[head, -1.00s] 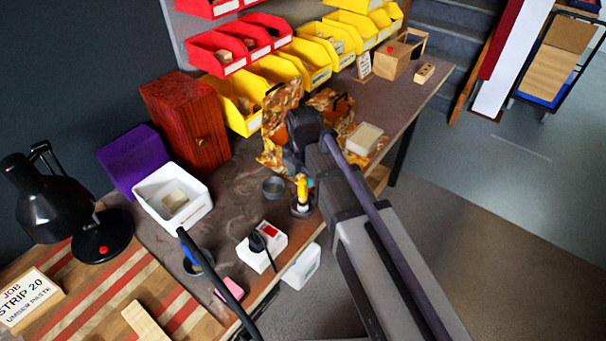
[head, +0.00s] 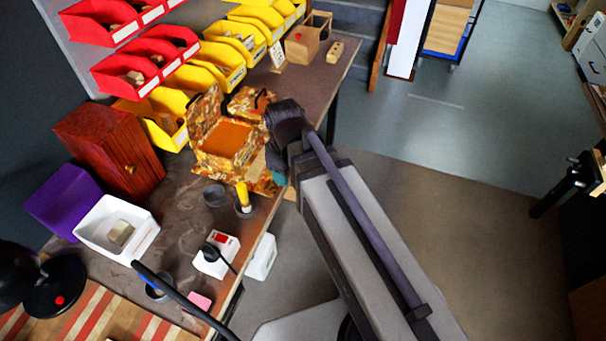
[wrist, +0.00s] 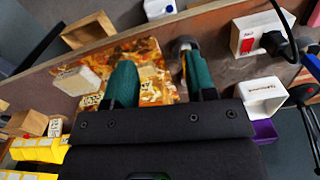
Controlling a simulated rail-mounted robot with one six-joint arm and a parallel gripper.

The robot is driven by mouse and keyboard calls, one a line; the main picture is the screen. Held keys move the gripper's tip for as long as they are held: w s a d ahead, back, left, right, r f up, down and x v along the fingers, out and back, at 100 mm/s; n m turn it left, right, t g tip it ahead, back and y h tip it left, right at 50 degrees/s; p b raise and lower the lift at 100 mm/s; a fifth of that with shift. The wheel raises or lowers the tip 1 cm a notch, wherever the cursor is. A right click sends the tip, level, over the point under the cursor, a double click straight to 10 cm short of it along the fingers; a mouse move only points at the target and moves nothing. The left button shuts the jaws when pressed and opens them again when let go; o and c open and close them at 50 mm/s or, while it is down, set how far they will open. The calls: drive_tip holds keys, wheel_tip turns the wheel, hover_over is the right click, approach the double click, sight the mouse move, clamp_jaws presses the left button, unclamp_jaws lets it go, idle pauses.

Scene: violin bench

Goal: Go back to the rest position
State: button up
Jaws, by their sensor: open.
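My gripper (wrist: 162,75) shows in the wrist view with its two dark teal fingers apart and nothing between them. The box stands left of my wrist.
On the bench (head: 190,215) stand a yellow-handled tool in a holder (head: 243,200), a dark cup (head: 214,195), a white switch box (head: 216,255), a white tray (head: 90,222) and a red-brown cabinet (head: 105,150). Yellow bins (head: 225,60) line the back. Floor right of the bench is open.

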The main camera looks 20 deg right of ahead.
drive_tip(key=s+d+m, duration=0.1)
drive_tip(key=m, duration=0.2)
drive_tip(key=s+d+m, duration=0.1)
drive_tip(key=m, duration=0.1)
drive_tip(key=s+d+m, duration=0.1)
drive_tip(key=d+m, duration=0.1)
drive_tip(key=m, duration=0.1)
drive_tip(key=shift+s+m, duration=0.3)
drive_tip(key=shift+c, duration=0.3)
